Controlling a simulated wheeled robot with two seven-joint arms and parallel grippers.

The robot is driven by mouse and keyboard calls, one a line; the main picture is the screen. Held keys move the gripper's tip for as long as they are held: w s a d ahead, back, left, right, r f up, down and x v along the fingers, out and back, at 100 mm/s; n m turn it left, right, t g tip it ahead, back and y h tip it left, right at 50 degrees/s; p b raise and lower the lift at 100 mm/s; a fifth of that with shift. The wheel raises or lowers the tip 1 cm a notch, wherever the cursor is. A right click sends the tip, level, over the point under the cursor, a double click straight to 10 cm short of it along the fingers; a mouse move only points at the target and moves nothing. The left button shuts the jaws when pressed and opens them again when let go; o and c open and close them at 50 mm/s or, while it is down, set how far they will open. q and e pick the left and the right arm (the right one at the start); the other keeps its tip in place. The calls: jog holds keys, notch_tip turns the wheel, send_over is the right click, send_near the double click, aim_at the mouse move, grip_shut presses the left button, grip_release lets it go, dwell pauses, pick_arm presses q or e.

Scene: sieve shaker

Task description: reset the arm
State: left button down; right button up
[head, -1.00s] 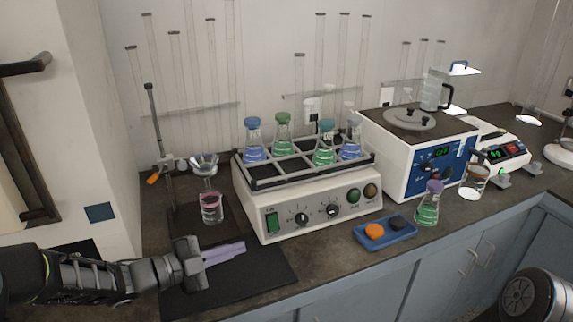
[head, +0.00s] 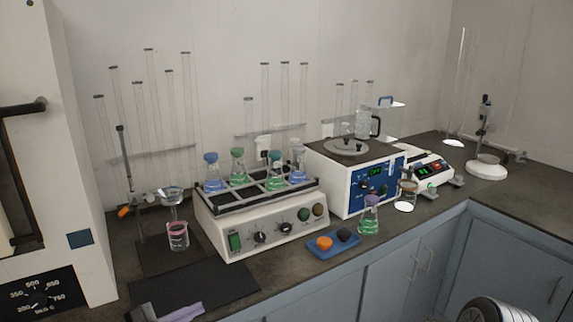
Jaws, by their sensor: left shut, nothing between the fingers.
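My left gripper (head: 190,311) is at the bottom edge, low at the front of the black mat (head: 215,285). Its pale purple fingers are together and hold nothing. Most of the left arm is below the picture. A rounded part of my own body shows at the bottom right, but the right gripper is not in view. The shaker (head: 270,233) stands behind the mat with several stoppered flasks of blue and green liquid in its rack. No gripper touches it.
A blue tray (head: 334,251) with an orange and a dark piece lies before the shaker. A green flask (head: 369,217) stands beside it. Right of the shaker are a white and blue device (head: 330,186) and a balance (head: 430,168). A funnel stand (head: 128,170) is at left.

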pick_arm(q)
jog(key=s+d+f+n+g+y+p, duration=0.1)
jog(key=s+d+f+n+y, duration=0.15)
jog(key=f+n, duration=0.35)
jog(key=s+d+f+n+g+y+p, duration=0.1)
jog(key=d+f+n, duration=0.25)
jog(key=f, duration=0.45)
jog(key=s+d+f+n+g+y, duration=0.1)
jog(key=d+f+n+y, duration=0.1)
jog(key=d+f+n, duration=0.3)
jog(key=s+d+f+n+g+y, duration=0.1)
jog(key=s+f+g, duration=0.3)
jog(key=s, duration=0.6)
jog(key=s+d+f+n+g+p, duration=0.1)
jog(key=s+f+n+g, duration=0.3)
jog(key=s+f, duration=0.4)
jog(key=s, duration=0.3)
jog(key=shift+s+d+f+y, duration=0.2)
jog(key=shift+d+f+y, duration=0.05)
jog(key=shift+y, duration=0.1)
jog(key=shift+n, duration=0.25)
